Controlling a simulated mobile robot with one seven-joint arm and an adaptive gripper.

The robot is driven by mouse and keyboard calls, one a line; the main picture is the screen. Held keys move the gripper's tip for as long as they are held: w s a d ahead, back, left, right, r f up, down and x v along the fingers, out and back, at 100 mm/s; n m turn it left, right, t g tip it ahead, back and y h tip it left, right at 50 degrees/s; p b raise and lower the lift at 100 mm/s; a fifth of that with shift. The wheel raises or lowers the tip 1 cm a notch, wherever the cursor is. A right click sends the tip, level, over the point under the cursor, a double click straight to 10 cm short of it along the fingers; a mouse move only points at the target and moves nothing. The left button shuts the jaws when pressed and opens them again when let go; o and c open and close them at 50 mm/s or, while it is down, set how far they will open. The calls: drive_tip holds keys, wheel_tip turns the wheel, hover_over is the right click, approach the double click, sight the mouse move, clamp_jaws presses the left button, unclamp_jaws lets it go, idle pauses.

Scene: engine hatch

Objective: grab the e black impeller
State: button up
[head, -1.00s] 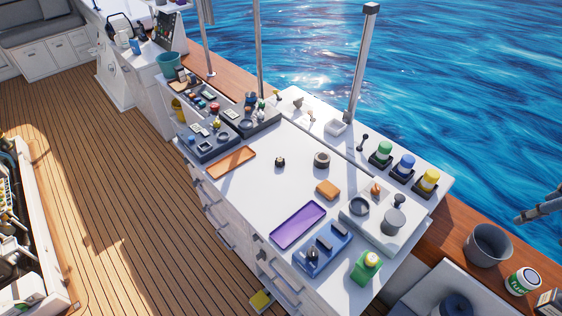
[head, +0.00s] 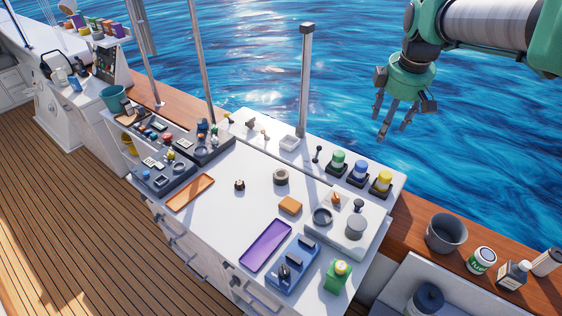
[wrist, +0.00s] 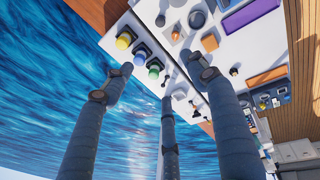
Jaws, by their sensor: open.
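A small black part that looks like the black impeller (head: 239,185) sits on the white counter (head: 215,212), between the orange tray and a dark grey ring. It shows as a small dark shape in the wrist view (wrist: 234,71). My gripper (head: 390,126) is open and empty, high at the upper right in the head view, over the water side of the counter and well apart from the impeller. In the wrist view its fingers are spread, and one crosses in front of part of the counter.
Around the impeller stand the orange tray (head: 190,192), dark grey ring (head: 281,177), orange block (head: 290,205) and purple tray (head: 265,245). A metal post (head: 304,85) rises at the counter's back edge. Green, blue and yellow-topped containers (head: 361,172) stand at the back right.

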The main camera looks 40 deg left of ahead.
drive_tip(key=w+a+f+n, duration=0.1)
drive_tip(key=a+f+n, duration=0.15)
drive_tip(key=a, duration=0.45)
drive_tip(key=w+a+f+n, duration=0.2)
drive_tip(key=a+f, duration=0.1)
drive_tip(key=a, duration=0.4)
drive_tip(key=n+g+h+p, duration=0.1)
drive_tip(key=n+g+p, duration=0.15)
drive_tip(key=n, duration=1.05)
hover_over(239, 183)
wheel_tip(239, 183, down, 27)
drive_tip(key=shift+s+f, duration=0.1)
drive_tip(key=shift+s, duration=0.05)
drive_tip(key=shift+f, duration=4.3)
drive_tip(key=shift+f, duration=0.15)
